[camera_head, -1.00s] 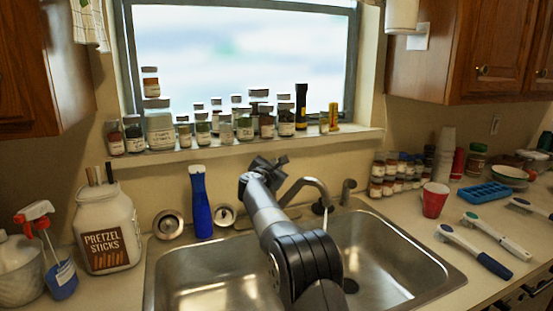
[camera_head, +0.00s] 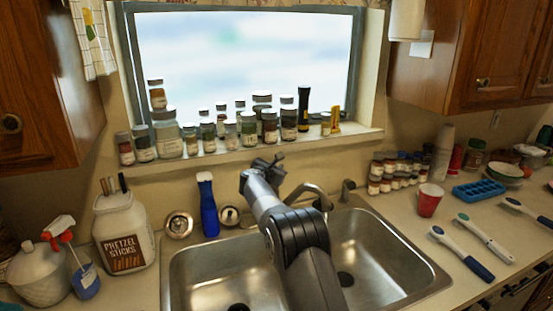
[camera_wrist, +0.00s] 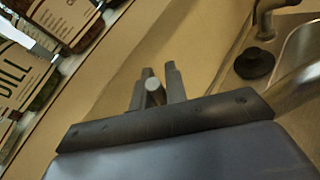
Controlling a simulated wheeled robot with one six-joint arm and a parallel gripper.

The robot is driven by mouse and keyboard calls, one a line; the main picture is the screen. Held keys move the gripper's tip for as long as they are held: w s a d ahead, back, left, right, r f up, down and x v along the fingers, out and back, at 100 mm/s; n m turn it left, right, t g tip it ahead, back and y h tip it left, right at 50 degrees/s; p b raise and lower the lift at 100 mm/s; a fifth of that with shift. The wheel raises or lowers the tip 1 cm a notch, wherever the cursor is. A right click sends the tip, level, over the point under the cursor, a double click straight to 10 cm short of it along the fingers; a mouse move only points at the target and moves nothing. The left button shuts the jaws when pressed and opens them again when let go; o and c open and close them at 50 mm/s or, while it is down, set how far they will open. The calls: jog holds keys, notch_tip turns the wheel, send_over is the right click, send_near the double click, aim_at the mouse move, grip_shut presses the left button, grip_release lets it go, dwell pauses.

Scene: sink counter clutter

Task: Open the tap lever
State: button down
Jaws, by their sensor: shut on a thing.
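My gripper (camera_head: 268,166) is behind the sink at the tap, below the window sill. In the wrist view its two fingers (camera_wrist: 153,82) stand on either side of a short round grey rod end, the tap lever (camera_wrist: 152,90), and are shut on it. The tap's curved metal spout (camera_head: 312,189) shows to the right of my arm. Part of it also shows at the right edge of the wrist view (camera_wrist: 298,92). My arm hides the tap's base and most of the lever in the head view.
The double steel sink (camera_head: 375,262) lies under my arm. Several spice jars (camera_head: 247,130) line the sill close above. A blue bottle (camera_head: 209,212) stands left of my gripper, and a small side fixture (camera_head: 347,190) stands right of the spout. A red cup (camera_head: 429,203) is farther right.

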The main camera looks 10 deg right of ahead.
jog(key=p, duration=0.3)
jog(key=shift+w+a+r+g, duration=0.1)
jog(key=shift+w+r+g, duration=0.15)
jog(key=shift+r+g, duration=0.1)
jog(key=shift+w+f+n+p, duration=0.1)
jog(key=shift+f+n+p, duration=0.2)
jog(key=shift+p, duration=0.1)
jog(key=c, duration=1.4)
grip_release()
jog(key=b+v, duration=0.4)
jog(key=v, duration=0.7)
jog(key=shift+b, duration=0.35)
